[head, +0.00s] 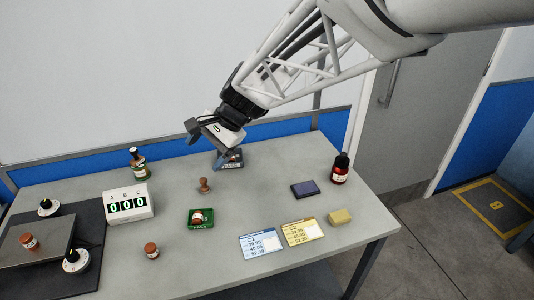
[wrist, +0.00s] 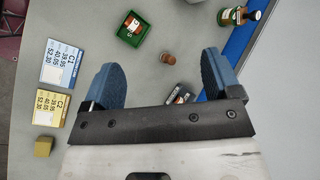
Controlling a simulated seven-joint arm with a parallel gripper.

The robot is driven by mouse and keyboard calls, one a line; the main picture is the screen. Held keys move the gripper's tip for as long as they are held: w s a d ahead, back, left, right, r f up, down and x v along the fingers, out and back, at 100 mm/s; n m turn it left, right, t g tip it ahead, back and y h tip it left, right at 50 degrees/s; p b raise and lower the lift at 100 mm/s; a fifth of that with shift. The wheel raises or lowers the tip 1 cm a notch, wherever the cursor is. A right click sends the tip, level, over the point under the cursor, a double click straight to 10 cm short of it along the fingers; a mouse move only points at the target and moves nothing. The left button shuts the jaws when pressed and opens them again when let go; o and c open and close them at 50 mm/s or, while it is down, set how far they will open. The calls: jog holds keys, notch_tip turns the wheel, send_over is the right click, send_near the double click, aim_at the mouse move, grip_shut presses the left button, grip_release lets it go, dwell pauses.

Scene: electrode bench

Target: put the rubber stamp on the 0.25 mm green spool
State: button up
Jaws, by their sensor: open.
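The rubber stamp, a small brown wooden knob on a base (head: 203,186), stands upright on the bench, behind the green tray. It also shows in the wrist view (wrist: 168,58), between my fingertips in the picture. My gripper (head: 206,147) is open and empty, above and behind the stamp, apart from it. Its blue fingers (wrist: 162,68) are spread wide in the wrist view. I cannot pick out a green spool marked 0.25 mm; labels are too small to read.
A green tray (head: 203,228) holds a small orange-capped jar (head: 197,217). A counter box (head: 129,206), green bottle (head: 138,165), red bottle (head: 340,170), dark pad (head: 305,189), cards (head: 261,245) and yellow block (head: 340,216) stand around.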

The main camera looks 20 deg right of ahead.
jog(key=s+d+n+h, duration=0.3)
jog(key=s+d, duration=0.4)
jog(key=s, duration=0.3)
jog(key=s+d+r+n+t+h, duration=0.1)
jog(key=s+d+n+h, duration=0.3)
jog(key=s, duration=0.7)
jog(key=shift+s+d+r+n, duration=0.3)
jog(key=shift+d+n, duration=0.8)
jog(key=shift+d, duration=0.45)
